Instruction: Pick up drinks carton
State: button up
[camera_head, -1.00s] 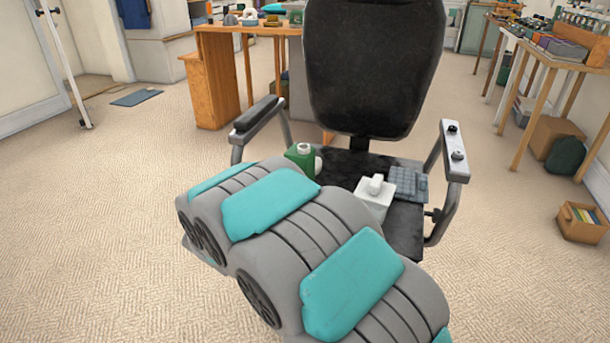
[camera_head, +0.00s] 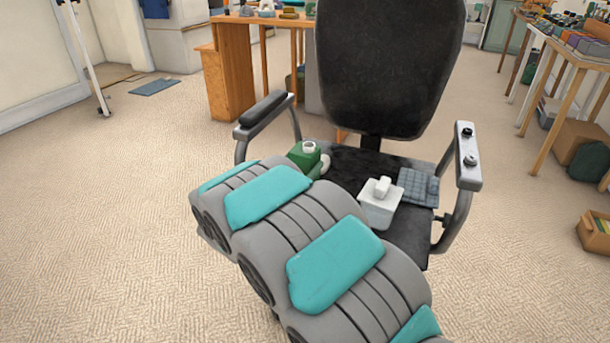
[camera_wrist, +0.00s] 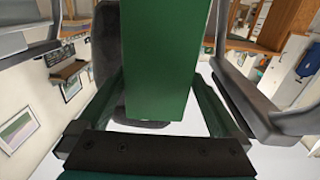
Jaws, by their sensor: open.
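The drinks carton (camera_head: 305,157) is green with a white cap. It stands on the black seat of the office chair (camera_head: 345,165), at the left side, partly hidden behind my grey and teal arm. In the wrist view the green carton (camera_wrist: 155,60) fills the middle, close up. My gripper (camera_wrist: 155,88) is open, with one dark green finger on each side of the carton. Gaps seem to show between the fingers and the carton; I cannot tell whether either touches. In the head view my gripper is hidden behind my arm.
A white box with a knob-like top (camera_head: 380,206) and a grey folded item (camera_head: 418,187) lie to the carton's right on the seat. Armrests (camera_head: 262,113) and (camera_head: 467,155) flank the seat. The backrest (camera_head: 388,65) rises behind. Carpet at left is clear.

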jog(key=x, duration=0.4)
jog(key=shift+w+d+r, duration=0.15)
jog(key=shift+w+d, duration=0.05)
jog(key=shift+d, duration=0.05)
grip_shut()
dwell(0.6)
